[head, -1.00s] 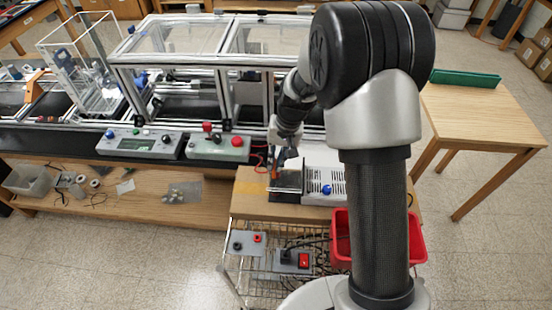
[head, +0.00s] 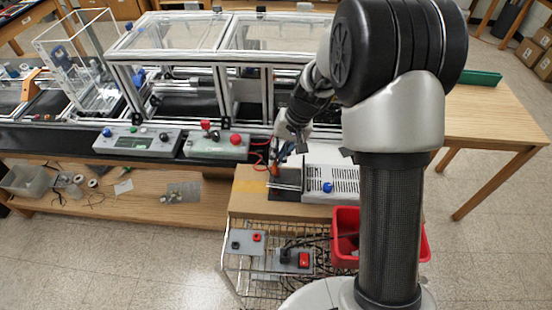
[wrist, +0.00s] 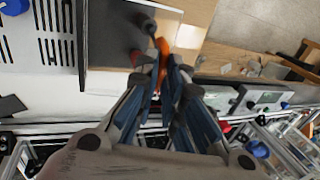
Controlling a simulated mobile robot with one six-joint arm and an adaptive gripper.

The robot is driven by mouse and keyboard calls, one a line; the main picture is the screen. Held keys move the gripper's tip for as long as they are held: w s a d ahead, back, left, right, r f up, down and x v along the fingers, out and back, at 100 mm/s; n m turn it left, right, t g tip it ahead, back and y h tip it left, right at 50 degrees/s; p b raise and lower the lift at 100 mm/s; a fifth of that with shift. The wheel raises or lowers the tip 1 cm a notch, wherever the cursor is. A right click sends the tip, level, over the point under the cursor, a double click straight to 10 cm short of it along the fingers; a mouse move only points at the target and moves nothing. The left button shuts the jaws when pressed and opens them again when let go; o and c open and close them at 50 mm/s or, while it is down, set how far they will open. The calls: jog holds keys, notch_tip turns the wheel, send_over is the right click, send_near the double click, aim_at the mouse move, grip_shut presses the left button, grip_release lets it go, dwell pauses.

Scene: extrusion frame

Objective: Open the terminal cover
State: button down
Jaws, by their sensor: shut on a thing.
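The power unit with a slotted casing (head: 343,181) stands on the wooden cart top, and its slots also show in the wrist view (wrist: 50,38). Its dark terminal panel (wrist: 106,42) is beside the slots, with a red post (wrist: 136,57) and a black post (wrist: 148,26). The terminal cover looks clear and hard to make out; its orange tab (wrist: 162,46) stands at the panel's edge. My gripper (wrist: 165,68) is shut on this tab. In the head view my gripper (head: 277,163) is at the unit's left end. The cover's exact angle cannot be told.
A framed machine with clear panels (head: 190,40) stands close behind, with two control boxes (head: 138,141) (head: 217,145) along its front edge. A red bin (head: 346,240) hangs below the cart top. Bare wood (head: 246,195) lies left of the unit.

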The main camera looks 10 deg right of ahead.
aim_at(291, 168)
jog(key=d+y+b, duration=0.1)
jog(key=b, duration=0.1)
jog(key=d+y+b, duration=0.1)
jog(key=b, duration=0.1)
jog(key=shift+s+r+t+y, duration=0.2)
jog(key=shift+r+t+y, duration=0.1)
jog(key=shift+r+t, duration=0.1)
jog(key=d+y+b, duration=0.1)
jog(key=d+r+y+b, duration=0.1)
jog(key=b, duration=0.1)
jog(key=shift+s+r+t, duration=0.1)
jog(key=shift+s+t, duration=0.2)
jog(key=y+b, duration=0.1)
jog(key=d+y+b, duration=0.1)
jog(key=d+r+y, duration=0.1)
jog(key=shift+s+t+b, duration=0.3)
jog(key=shift+t+b, duration=0.1)
jog(key=shift+s+d+r+t+y+b, duration=0.15)
jog(key=shift+s+d+y+b, duration=0.15)
jog(key=shift+d+y, duration=0.3)
jog(key=shift+s+d+t+y+b, duration=0.15)
jog(key=shift+d+y+b, duration=0.2)
jog(key=shift+d+y, duration=0.25)
jog(key=shift+d, duration=0.15)
jog(key=shift+s+f, duration=0.1)
jog(key=shift+f, duration=0.1)
jog(key=c, duration=1.7)
grip_release()
jog(key=shift+r, duration=0.1)
